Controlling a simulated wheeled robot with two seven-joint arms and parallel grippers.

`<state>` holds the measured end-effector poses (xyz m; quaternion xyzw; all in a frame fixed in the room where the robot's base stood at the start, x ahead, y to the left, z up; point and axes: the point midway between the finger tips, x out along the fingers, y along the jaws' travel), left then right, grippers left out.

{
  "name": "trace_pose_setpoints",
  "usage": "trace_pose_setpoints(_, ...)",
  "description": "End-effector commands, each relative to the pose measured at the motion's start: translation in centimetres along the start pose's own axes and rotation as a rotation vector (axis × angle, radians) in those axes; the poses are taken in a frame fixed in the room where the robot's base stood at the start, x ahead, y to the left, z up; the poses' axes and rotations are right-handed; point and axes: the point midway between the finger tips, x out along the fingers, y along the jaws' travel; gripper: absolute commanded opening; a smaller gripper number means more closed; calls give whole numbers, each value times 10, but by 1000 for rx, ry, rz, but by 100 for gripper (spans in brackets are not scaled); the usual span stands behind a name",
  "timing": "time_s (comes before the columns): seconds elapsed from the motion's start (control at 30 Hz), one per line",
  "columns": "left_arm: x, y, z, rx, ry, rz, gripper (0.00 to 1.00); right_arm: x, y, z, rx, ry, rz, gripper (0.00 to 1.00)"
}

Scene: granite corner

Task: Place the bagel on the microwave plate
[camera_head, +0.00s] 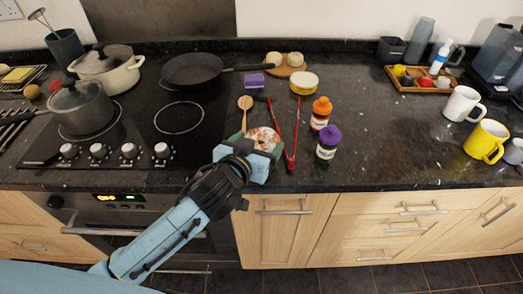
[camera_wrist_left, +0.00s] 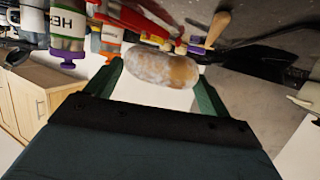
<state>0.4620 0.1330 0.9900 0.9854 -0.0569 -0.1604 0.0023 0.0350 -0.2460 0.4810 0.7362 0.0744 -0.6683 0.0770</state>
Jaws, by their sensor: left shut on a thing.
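The bagel (camera_head: 263,137) is brown with whitish patches. My left gripper (camera_head: 258,146) is shut on it above the counter's front part, right of the hob. In the left wrist view the bagel (camera_wrist_left: 150,68) sits between the two green fingertips (camera_wrist_left: 157,86), seen edge-on. I cannot make out a microwave plate or a microwave in either view. My right gripper is not in view.
Orange-capped (camera_head: 321,113) and purple-capped (camera_head: 328,144) bottles stand close right of the gripper, beside red tongs (camera_head: 290,157). A wooden spoon (camera_head: 245,104) lies behind. Pots and a black pan (camera_head: 192,69) are left; mugs (camera_head: 486,141) are far right. The counter between bottles and mugs is clear.

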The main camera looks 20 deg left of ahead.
Motion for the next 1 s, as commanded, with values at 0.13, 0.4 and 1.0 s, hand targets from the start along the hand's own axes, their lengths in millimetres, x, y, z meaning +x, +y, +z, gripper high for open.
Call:
trace_pose_setpoints(0.13,4,0,11,0,1,0,76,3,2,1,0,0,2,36)
trace_pose_setpoints(0.4,14,-2,42,1,1,-1,76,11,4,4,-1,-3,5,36)
trace_pose_setpoints(1.0,15,-2,45,-1,1,-1,100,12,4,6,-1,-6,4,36)
